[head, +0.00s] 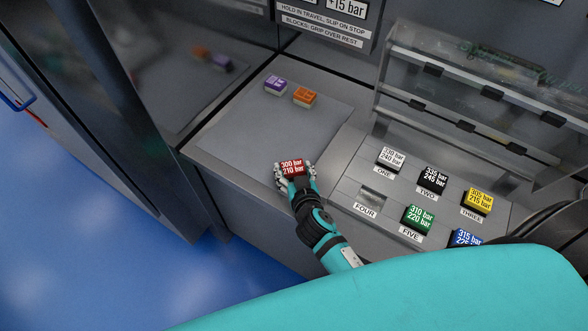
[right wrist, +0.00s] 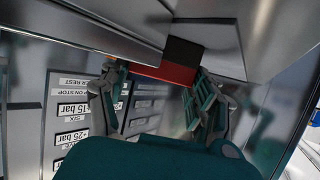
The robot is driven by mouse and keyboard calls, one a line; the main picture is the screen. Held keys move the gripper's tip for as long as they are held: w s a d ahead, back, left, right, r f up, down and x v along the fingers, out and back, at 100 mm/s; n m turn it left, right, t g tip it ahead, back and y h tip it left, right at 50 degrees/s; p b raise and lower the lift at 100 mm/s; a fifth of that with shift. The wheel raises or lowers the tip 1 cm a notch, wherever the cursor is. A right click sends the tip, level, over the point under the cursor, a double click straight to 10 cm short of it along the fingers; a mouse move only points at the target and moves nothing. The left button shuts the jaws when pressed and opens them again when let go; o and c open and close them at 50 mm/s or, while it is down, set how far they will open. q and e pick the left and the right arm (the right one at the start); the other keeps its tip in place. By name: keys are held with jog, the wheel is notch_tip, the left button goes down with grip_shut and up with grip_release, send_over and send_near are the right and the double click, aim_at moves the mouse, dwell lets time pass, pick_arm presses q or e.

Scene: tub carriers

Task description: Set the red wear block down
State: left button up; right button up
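The red wear block (head: 291,168), labelled "300 bar 210 bar", is between the fingers of my right gripper (head: 295,175) near the front edge of the grey mat. In the right wrist view the red block (right wrist: 165,71) also shows between the fingertips of the right gripper (right wrist: 158,76), with a dark part beside it. The fingers appear closed on its sides. I cannot tell whether its underside touches the mat (head: 240,130). The slot FOUR (head: 374,196) in the rack is empty. My left gripper is not in view.
A purple block (head: 275,85) and an orange block (head: 305,97) sit on the mat's far part. White (head: 391,159), black (head: 433,180), yellow (head: 477,201), green (head: 418,219) and blue (head: 466,238) blocks stand in the rack. A clear raised cover (head: 480,90) stands behind it. The mat's middle is clear.

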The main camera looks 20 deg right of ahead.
jog(key=o, duration=0.3)
jog(key=shift+w, duration=0.15)
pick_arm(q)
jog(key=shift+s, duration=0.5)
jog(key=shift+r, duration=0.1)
pick_arm(e)
jog(key=shift+r, duration=0.2)
jog(key=b+v, duration=0.2)
jog(key=v, duration=0.9)
jog(key=shift+f, duration=0.15)
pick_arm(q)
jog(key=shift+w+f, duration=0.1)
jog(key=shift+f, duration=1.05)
pick_arm(e)
jog(key=shift+s+r, duration=0.35)
jog(key=shift+s, duration=0.15)
